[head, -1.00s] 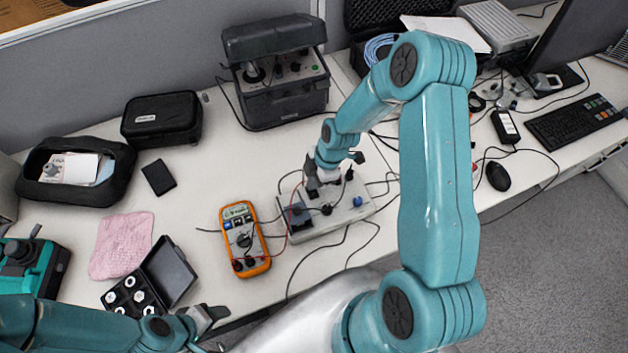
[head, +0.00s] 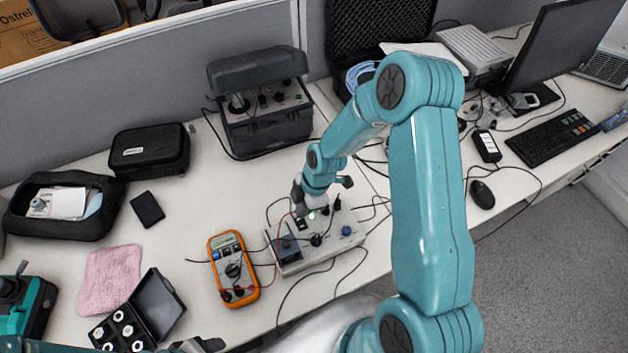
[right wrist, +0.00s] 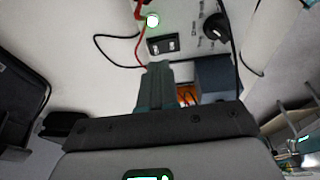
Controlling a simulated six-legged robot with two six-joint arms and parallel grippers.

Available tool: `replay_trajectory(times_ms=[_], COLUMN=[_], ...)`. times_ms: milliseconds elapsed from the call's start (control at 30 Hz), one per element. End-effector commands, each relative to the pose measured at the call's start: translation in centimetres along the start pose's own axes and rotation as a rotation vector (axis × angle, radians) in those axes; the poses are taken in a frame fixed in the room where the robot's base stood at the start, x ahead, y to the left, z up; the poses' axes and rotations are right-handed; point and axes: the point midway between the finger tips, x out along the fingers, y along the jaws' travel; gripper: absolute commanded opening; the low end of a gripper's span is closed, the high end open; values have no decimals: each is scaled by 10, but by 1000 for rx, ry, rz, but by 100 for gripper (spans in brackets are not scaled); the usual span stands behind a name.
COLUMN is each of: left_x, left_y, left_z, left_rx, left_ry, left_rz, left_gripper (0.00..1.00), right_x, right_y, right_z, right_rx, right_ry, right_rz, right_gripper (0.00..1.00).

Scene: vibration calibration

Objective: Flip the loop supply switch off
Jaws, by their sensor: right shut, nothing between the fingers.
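The loop supply box (head: 330,243) is a pale grey unit with a dark knob, a blue knob and plugged-in leads, mid-table in the head view. Its black rocker switch (right wrist: 163,44) shows in the right wrist view, beside a lit green lamp (right wrist: 152,20) and a black rotary knob (right wrist: 215,27). I cannot tell which way the rocker is set. My right gripper (head: 299,200) is over the box's back left part. In the right wrist view its fingers (right wrist: 157,70) are shut and empty, tips close to the switch. My left gripper (head: 208,345) is partly cut off at the bottom edge.
An orange multimeter (head: 233,270) lies left of the box, with leads running between. A dark instrument case (head: 262,130) stands behind. A pink cloth (head: 108,278) and an open socket case (head: 140,315) lie at left. Loose cables cross the table in front of the box.

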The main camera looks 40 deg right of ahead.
Motion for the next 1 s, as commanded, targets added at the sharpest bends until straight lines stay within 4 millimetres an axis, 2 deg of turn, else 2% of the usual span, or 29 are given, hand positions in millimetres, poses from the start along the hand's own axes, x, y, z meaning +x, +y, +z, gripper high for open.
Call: replay_trajectory(times_ms=[67, 200, 500, 600, 733, 1000], left_x=[-6, 4, 14, 15, 16, 15], left_y=[2, -2, -5, -6, -6, -6], left_z=[0, 0, 0, 0, 0, 0], left_rx=[0, 0, 0, 0, 0, 0], left_ry=[0, -1, 0, 0, 0, 0], left_rz=[0, 0, 0, 0, 0, 0], left_gripper=[57, 57, 57, 57, 57, 57], right_x=[-10, -32, -86, -97, -104, -106], right_y=[3, 8, 15, 16, 16, 16], right_z=[-8, -6, -9, -9, -9, -8], right_rx=[-4, 0, -1, -1, -1, -1], right_ry=[0, -1, 0, -1, 0, 0], right_rz=[5, 10, 11, 8, 7, 6], right_gripper=[0, 0, 0, 0, 0, 0])
